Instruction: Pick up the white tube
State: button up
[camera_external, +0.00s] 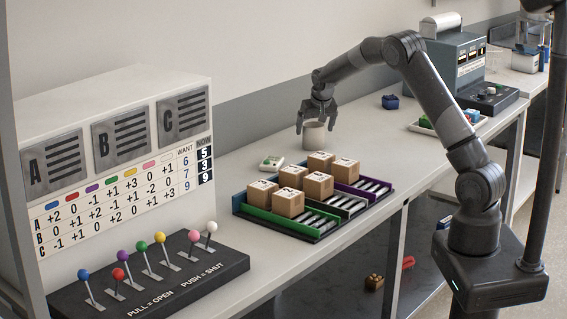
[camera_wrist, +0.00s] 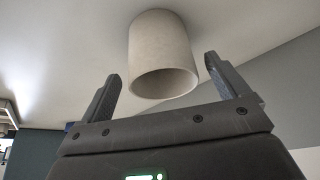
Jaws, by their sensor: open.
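The white tube (camera_external: 314,138) is a short, pale, off-white cylinder standing upright on the white bench, behind the cardboard boxes. In the wrist view the tube (camera_wrist: 160,45) is large and upper-middle, its hollow open end facing my gripper. My gripper (camera_external: 316,127) points down at the tube's top from above. Its two dark fingers are spread, one on each side of the tube in the picture. In the wrist view my gripper (camera_wrist: 162,68) is open and empty. I cannot tell how far down the tube the fingertips reach; no contact shows.
Several cardboard boxes (camera_external: 289,202) stand on green and purple roller lanes (camera_external: 345,205) in front of the tube. A small white-green device (camera_external: 272,162) lies left of it, a blue item (camera_external: 390,102) behind right. A lever panel (camera_external: 150,270) is at front left.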

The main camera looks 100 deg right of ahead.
jog(key=x, duration=0.4)
jog(key=shift+w, duration=0.15)
jog(key=c, duration=1)
